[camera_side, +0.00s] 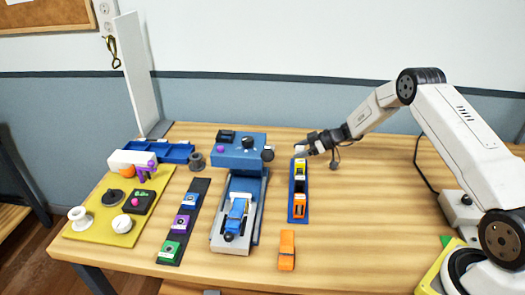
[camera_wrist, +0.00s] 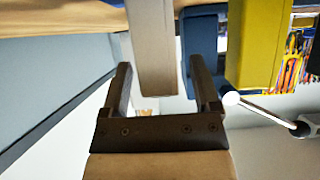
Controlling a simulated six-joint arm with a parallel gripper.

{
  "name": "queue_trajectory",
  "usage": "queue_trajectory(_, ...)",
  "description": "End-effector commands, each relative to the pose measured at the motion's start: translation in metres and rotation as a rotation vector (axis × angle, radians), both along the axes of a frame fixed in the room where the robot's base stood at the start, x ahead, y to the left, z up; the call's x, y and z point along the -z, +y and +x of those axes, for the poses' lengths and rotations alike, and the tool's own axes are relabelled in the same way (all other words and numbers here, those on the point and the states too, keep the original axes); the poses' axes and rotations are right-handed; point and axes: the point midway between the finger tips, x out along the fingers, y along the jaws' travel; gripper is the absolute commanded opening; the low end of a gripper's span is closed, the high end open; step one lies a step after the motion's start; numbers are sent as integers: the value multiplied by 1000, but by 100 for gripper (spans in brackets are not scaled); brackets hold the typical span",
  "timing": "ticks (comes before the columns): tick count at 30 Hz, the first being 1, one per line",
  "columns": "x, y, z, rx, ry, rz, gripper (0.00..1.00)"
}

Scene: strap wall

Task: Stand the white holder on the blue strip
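The blue strip (camera_side: 291,214) lies lengthwise on the table in the side view, with a yellow toy vehicle (camera_side: 300,170) and an orange one (camera_side: 299,205) on it. A small white piece, seemingly the white holder (camera_side: 299,150), shows at the strip's far end, beside my gripper (camera_side: 309,147). In the wrist view a pale upright block, probably this holder (camera_wrist: 152,50), reaches between the fingers of my gripper (camera_wrist: 160,72). The fingers are apart, with a visible gap on the block's right side. Whether the holder touches the strip I cannot tell.
An orange car (camera_side: 287,250) sits in front of the strip. A blue-grey machine (camera_side: 238,155) and a dark strip with several coloured blocks (camera_side: 169,241) stand left. A yellow board (camera_side: 98,226) with small parts lies farther left. Table right of the blue strip is clear.

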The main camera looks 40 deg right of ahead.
Motion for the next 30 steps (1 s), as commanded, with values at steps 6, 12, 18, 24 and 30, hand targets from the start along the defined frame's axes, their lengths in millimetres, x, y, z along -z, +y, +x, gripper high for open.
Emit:
queue_trajectory(6, -4, 0, 0, 0, 0, 0, 79)
queue_trajectory(12, -12, -12, -11, 3, -1, -1, 79)
queue_trajectory(18, -27, -31, -29, 4, -1, 0, 79)
queue_trajectory(24, -43, -52, -50, 3, 0, 0, 79)
queue_trajectory(30, -55, -67, -66, 2, 0, 0, 79)
